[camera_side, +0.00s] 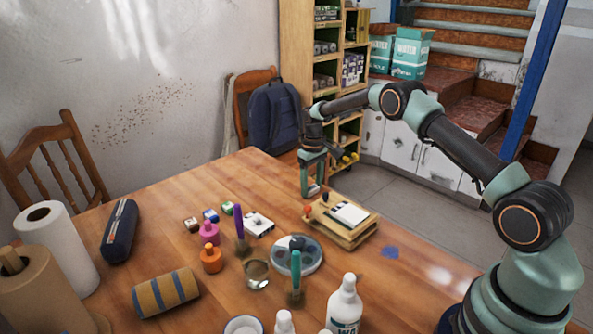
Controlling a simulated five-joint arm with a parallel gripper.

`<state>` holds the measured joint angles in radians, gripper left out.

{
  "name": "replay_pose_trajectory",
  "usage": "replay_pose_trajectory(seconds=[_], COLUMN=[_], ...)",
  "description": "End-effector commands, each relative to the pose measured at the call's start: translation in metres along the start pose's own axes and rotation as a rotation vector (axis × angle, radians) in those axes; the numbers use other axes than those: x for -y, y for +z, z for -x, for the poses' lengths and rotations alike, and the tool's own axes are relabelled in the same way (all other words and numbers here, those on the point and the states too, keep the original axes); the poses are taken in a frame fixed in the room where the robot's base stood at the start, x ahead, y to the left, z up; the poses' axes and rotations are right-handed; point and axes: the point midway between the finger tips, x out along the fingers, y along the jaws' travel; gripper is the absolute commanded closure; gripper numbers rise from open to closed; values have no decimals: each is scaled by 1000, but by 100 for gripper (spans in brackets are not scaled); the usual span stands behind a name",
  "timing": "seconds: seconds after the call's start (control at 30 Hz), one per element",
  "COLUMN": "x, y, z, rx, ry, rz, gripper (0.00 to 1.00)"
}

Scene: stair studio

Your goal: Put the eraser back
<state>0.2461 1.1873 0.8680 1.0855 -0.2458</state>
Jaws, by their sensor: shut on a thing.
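My gripper (313,188) points down above the far left corner of a wooden box (352,236). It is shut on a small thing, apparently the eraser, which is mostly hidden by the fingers. The wooden box has a white panel (348,213) on top, and small orange and dark items stand at its far left side.
White bottles (344,306) stand in front. The table right of the box is mostly clear.

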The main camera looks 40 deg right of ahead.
Motion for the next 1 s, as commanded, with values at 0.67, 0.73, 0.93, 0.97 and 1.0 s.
replay_pose_trajectory(seconds=[0.67, 0.73, 0.93, 0.97, 1.0], x=[0, 0, 0, 0, 0], y=[-1, -1, -1, -1, -1], z=[6, 16, 56, 62, 71], rx=[-3, -3, -5, -5, -5], ry=[1, 1, 1, 1, 1], rz=[0, 0, 0, 0, 0], gripper=[9, 9, 9, 9, 9])
